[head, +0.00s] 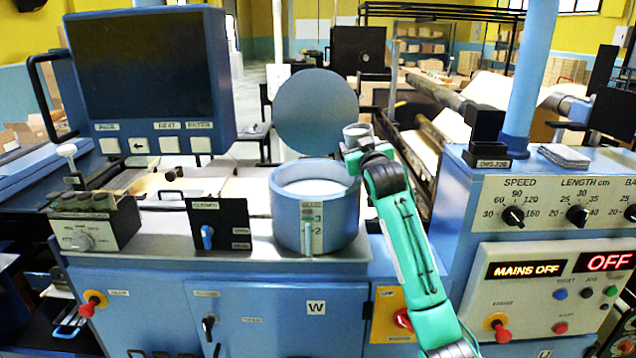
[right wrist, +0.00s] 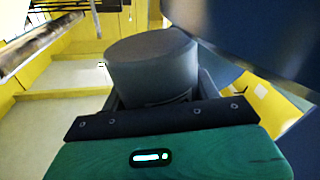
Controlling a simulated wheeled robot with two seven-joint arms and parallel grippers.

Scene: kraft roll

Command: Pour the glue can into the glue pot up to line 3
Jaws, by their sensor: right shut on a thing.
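The glue pot (head: 290,222) is a round blue pot, open at the top, with white glue inside. Its front has a pale upright sight strip beside the marks 3 and 2; the exact level is too small to tell. The glue can (head: 357,131) is a small grey can just beyond the pot's right rim, looking about upright, with no stream visible. My right gripper (head: 364,150) is shut on it. In the right wrist view the can (right wrist: 152,65) shows as a dark grey cylinder between the fingers (right wrist: 155,98). My left gripper is not in view.
A round blue-grey lid (head: 316,112) stands upright behind the pot. A black lever panel (head: 220,224) is left of the pot, and a screen (head: 145,75) is further left. A control panel (head: 555,205) with dials and an OFF display is at the right.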

